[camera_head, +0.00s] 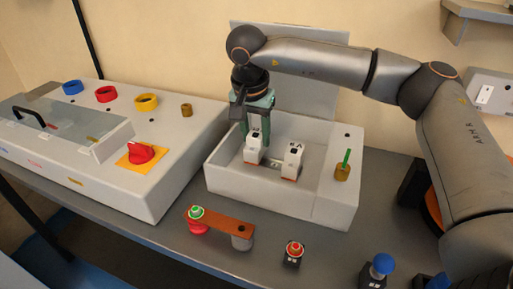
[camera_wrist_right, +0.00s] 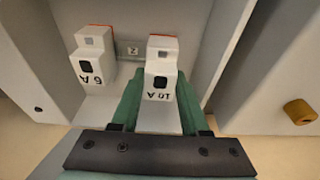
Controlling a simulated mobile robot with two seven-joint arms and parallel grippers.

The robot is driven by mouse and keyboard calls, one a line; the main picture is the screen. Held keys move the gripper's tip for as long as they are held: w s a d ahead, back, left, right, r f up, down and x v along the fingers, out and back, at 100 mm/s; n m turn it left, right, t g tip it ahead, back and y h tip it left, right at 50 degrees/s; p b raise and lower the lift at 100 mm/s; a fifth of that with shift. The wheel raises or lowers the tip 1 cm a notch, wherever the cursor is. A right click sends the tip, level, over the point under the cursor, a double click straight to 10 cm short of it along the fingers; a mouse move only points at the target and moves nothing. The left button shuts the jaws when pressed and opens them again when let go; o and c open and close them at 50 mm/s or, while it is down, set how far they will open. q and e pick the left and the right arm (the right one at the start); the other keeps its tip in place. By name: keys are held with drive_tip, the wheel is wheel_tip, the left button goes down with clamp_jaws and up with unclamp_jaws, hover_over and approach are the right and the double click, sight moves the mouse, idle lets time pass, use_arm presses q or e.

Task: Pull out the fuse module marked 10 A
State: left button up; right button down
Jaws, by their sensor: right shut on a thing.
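The white fuse module marked 10 A (camera_wrist_right: 161,68) is between the green fingers of my right gripper (camera_wrist_right: 158,104) in the right wrist view. In the head view this module (camera_head: 253,151) is the left one of two inside the open grey box. My right gripper (camera_head: 256,132) comes down on it from above and is shut on it. I cannot tell whether the module has lifted from its seat. A second white module, marked 6 A (camera_wrist_right: 91,57), stands beside it, apart from the fingers; it also shows in the head view (camera_head: 291,162). My left gripper is not in view.
The grey box (camera_head: 250,188) has raised walls around the modules. A brass post with a green pin (camera_head: 343,168) stands on its right side. A panel with a red knob (camera_head: 141,154) is at the left. A copper bar (camera_head: 222,222) and push buttons (camera_head: 293,253) are in front.

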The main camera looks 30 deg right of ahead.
drive_tip(key=p+v, duration=0.4)
drive_tip(key=v, duration=0.1)
drive_tip(key=shift+w+d+r, duration=0.1)
drive_tip(key=shift+w+d, duration=0.25)
drive_tip(key=shift+d, duration=0.05)
